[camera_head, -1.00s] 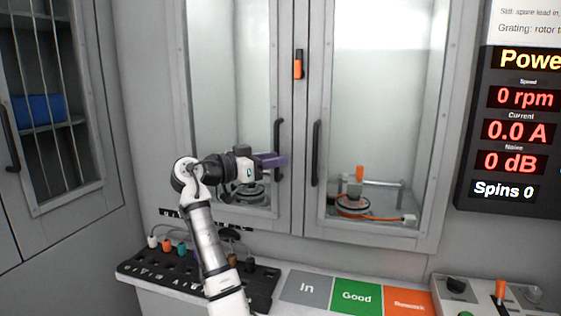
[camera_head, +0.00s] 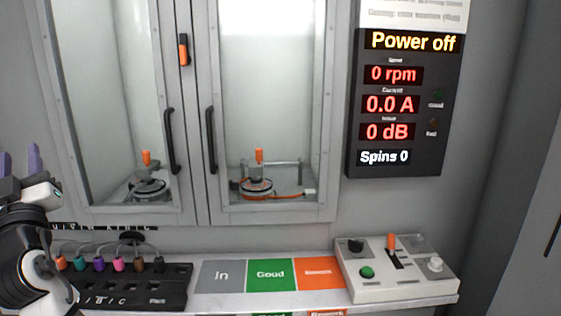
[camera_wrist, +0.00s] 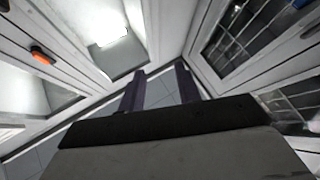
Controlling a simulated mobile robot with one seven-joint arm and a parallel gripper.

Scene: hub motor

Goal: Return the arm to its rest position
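My gripper (camera_head: 19,162) is at the far left edge of the head view, with its purple fingers pointing up. The fingers stand apart with nothing between them, so it is open and empty. The wrist view shows the same two purple fingers (camera_wrist: 160,88) apart, with only floor and cabinet fronts beyond. My arm is folded at the lower left of the head view, and most of it is outside the picture.
A glass-doored cabinet (camera_head: 203,150) holds two motor fixtures, doors shut. Below are a black connector rack (camera_head: 150,285), In, Good (camera_head: 271,275) and Rework pads, and a control box (camera_head: 395,270). The display (camera_head: 400,105) reads Power off. My arm is beside the rack's left end.

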